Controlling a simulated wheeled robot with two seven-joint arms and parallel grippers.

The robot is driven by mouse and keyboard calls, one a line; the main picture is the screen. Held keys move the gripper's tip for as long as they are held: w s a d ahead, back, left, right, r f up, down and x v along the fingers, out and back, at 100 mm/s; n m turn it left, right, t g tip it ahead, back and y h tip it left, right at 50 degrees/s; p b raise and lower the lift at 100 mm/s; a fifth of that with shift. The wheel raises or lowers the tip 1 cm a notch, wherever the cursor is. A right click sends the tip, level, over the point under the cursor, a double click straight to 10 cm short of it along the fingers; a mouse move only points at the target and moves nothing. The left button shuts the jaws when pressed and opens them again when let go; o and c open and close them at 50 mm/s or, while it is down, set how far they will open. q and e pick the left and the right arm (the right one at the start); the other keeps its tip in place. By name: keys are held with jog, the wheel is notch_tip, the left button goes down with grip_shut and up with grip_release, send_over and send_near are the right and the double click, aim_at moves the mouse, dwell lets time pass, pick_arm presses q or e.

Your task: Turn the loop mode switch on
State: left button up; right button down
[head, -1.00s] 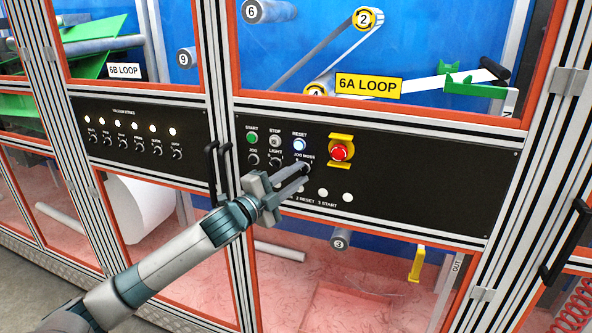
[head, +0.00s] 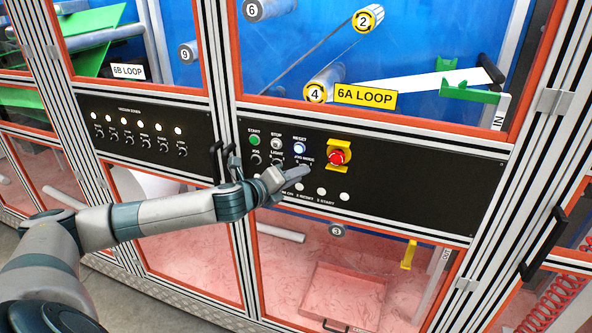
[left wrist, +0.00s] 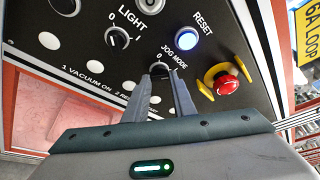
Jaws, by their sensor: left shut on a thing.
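On the black 6A control panel (head: 430,195), a dark knob labelled JOG MODE sits right of the LIGHT knob (left wrist: 117,38) and below the lit RESET button (head: 299,148). I see no label reading "loop mode" on this panel. My left gripper (head: 302,172) is at the JOG MODE knob, which its fingers mostly cover in the head view. In the left wrist view the fingers (left wrist: 161,72) close around this knob, just below its 0 mark. The fingers hide the knob's pointer, so its setting cannot be told. My right gripper is out of view.
A red emergency stop (head: 336,157) on a yellow bracket is just right of the fingers. The green START button (head: 254,140) is to the left. A black door handle (head: 231,163) is close to my left wrist. White buttons (head: 321,191) lie below.

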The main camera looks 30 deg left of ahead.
pick_arm(q)
jog(key=shift+m+g+y, duration=0.3)
jog(key=shift+m, duration=0.4)
jog(key=o, duration=1.1)
jog(key=shift+c, duration=0.2)
jog(key=shift+s, duration=0.15)
jog(key=d+b+v, duration=0.1)
jog(key=b+v, duration=0.3)
jog(key=v, duration=1.3)
jog(key=shift+a, duration=0.35)
jog(key=shift+f, duration=0.1)
